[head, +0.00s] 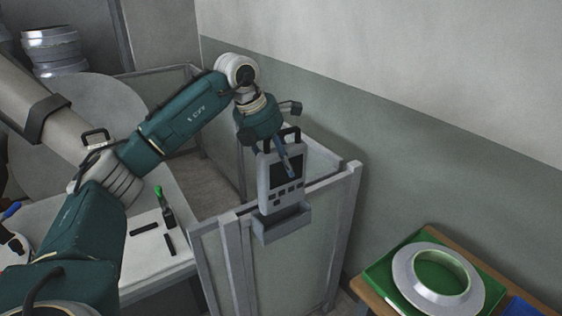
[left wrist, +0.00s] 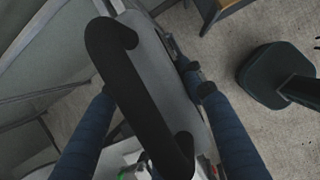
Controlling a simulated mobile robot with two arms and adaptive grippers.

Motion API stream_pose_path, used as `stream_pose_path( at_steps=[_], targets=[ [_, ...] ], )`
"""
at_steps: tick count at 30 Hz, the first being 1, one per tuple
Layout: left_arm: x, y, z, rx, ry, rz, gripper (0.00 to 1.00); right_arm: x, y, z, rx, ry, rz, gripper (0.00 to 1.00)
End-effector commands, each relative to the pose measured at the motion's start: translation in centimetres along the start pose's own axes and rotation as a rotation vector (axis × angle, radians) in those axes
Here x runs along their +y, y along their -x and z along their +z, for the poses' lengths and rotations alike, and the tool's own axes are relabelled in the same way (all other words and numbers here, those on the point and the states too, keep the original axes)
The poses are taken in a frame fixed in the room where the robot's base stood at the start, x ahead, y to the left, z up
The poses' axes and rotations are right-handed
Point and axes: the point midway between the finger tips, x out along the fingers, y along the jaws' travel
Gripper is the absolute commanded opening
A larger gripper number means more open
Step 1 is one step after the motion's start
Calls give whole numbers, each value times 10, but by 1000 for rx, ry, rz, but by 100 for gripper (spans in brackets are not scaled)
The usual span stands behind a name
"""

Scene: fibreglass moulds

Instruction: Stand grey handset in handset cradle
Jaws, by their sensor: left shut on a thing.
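The grey handset (head: 268,172), with a dark screen, buttons and a black top handle, stands upright at the partition. The grey handset cradle (head: 283,225) is fixed to the partition's front. The handset's lower end is at the cradle's mouth; I cannot tell how deep it sits. My left gripper (head: 288,165) is shut on the handset near its top. In the left wrist view, its blue fingers (left wrist: 150,85) lie on either side of the handset's black handle (left wrist: 138,95), with the grey body (left wrist: 178,85) beneath. My right gripper is out of view.
The framed partition (head: 341,230) stands close below my left arm, with a wall behind. A white table (head: 150,262) at left holds black bars (head: 144,229) and a green-tipped tool (head: 163,205). A wooden table at right holds a green mould (head: 382,270) with a pale ring (head: 405,278).

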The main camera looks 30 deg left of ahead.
Motion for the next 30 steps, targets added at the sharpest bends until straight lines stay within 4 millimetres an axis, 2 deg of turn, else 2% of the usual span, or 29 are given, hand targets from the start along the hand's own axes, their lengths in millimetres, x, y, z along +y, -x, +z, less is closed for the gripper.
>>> stream_pose_path(
  at_steps=[4, 9, 12, 24, 30],
  targets=[
    [0, -9, -3, -4, 0, 1, 0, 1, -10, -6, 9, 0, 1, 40],
    [0, -18, -7, -5, 0, 1, 0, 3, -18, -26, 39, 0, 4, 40],
    [0, -23, -9, -5, 0, 1, 0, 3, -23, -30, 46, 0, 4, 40],
    [0, -43, -18, -4, 0, 1, 0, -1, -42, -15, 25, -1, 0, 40],
    [0, -54, -22, -3, 0, 1, 0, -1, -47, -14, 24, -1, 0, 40]
  ],
)
